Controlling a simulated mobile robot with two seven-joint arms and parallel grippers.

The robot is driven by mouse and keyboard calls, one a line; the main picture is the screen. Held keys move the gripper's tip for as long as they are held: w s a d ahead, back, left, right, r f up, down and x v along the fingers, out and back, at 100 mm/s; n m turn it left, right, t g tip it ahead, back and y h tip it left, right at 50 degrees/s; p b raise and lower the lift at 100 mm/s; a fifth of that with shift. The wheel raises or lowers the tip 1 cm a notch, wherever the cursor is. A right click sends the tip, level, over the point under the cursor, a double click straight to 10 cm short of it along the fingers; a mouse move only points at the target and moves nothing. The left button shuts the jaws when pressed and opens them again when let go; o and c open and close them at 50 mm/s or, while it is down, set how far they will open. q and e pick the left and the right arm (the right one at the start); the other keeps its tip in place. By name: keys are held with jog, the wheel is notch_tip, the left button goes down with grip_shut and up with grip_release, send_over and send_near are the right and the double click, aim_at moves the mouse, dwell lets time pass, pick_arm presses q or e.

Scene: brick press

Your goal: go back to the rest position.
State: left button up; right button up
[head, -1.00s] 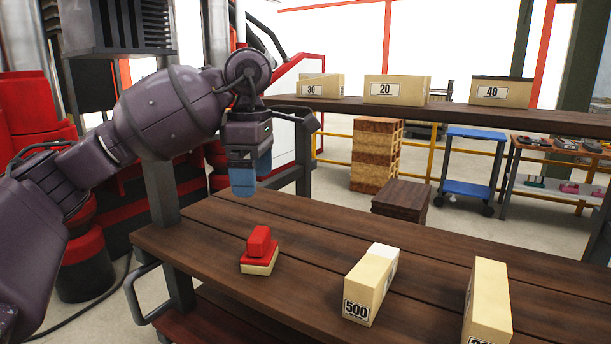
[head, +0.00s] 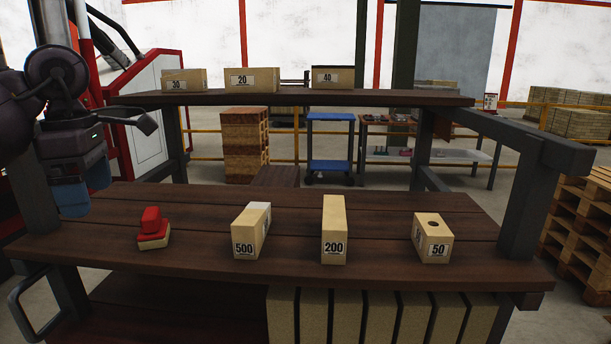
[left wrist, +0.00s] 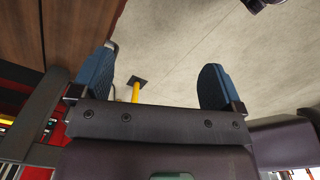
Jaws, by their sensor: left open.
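My left gripper (head: 86,190) hangs at the left of the head view, beside the left end of the wooden bench (head: 190,195). It points down with blue fingers. In the left wrist view the two blue fingers of the left gripper (left wrist: 155,85) are wide apart with nothing between them, over bare concrete floor. My right gripper is not in view. A red-topped block with a cream base (head: 152,228) sits on the bench to the right of the left gripper, apart from it.
On the bench stand boxes marked 500 (head: 250,232), 200 (head: 334,230) and 50 (head: 433,238). An upper shelf (head: 290,97) holds boxes marked 30 (head: 184,79), 20 (head: 252,80) and 40 (head: 339,79). A dark post (head: 525,195) stands at right.

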pick_arm(q)
jog(key=s+d+f+n+h, duration=0.2)
jog(key=d+f+h, duration=0.2)
jog(key=d+h, duration=0.6)
jog(key=s+d+f+n+h, duration=0.25)
jog(key=d+f+h, duration=0.35)
jog(key=d, duration=0.6)
jog(key=a+f+m+t+y, duration=0.7)
jog(key=m+t+y, duration=0.15)
jog(key=m, duration=0.95)
jog(key=a+f+m+t+y, duration=0.7)
jog(key=a+m+t, duration=0.15)
jog(key=m, duration=0.85)
jog(key=s+a+f+n+g+y, duration=0.1)
jog(key=s+f+n+g, duration=0.3)
jog(key=s+f+g, duration=0.6)
jog(key=s+a+f+n+g, duration=0.1)
jog(key=s+f+n+g, duration=0.5)
jog(key=s, duration=0.8)
jog(key=w+f+m+t, duration=0.2)
jog(key=w+f+t, duration=0.6)
jog(key=f+t, duration=0.2)
jog(key=shift+f+t, duration=0.3)
jog(key=shift+f, duration=0.3)
